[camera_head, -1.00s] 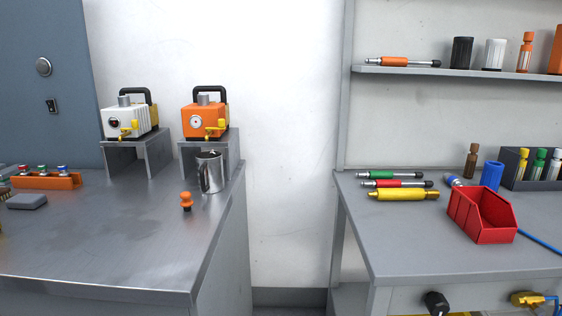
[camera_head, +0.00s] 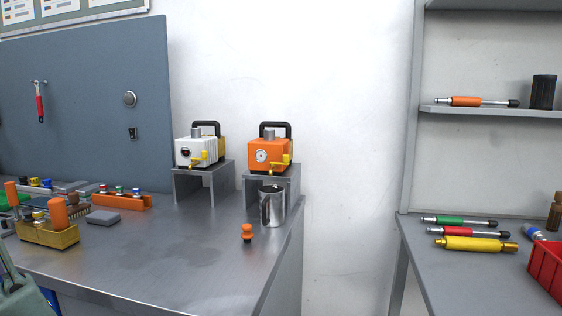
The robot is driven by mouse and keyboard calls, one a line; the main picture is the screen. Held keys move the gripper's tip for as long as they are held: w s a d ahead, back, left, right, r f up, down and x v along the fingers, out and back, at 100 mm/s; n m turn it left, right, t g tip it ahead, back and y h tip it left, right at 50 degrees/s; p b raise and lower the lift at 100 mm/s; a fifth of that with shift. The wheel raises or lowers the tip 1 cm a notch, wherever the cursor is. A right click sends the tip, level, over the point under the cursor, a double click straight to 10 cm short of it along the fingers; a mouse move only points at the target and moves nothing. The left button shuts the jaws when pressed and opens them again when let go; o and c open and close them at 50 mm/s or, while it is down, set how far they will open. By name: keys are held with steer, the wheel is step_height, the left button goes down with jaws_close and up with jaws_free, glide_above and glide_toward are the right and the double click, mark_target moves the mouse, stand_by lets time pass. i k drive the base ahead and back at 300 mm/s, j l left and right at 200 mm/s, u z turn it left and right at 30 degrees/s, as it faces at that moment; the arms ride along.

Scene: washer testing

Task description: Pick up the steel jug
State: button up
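The steel jug (camera_head: 271,207) is a shiny metal cup standing upright near the right edge of the grey metal bench (camera_head: 150,255). It stands just in front of a small metal stand that bears an orange pump-like device (camera_head: 268,154). A small orange knob-shaped piece (camera_head: 247,232) stands in front of the jug, to its left. My gripper is not in view.
A white device (camera_head: 196,151) sits on a second stand to the left. An orange rack (camera_head: 122,202), a grey block (camera_head: 103,218) and a yellow tray (camera_head: 48,236) lie further left. A gap separates this bench from the right-hand bench (camera_head: 470,276).

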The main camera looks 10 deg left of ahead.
mark_target(272, 198)
steer(key=i+l+u, duration=0.3)
steer(key=l+u, duration=0.3)
steer(key=i+l+u, duration=0.3)
steer(key=l, duration=0.25)
steer(key=i+l+u, duration=0.2)
steer(key=i+l, duration=0.2)
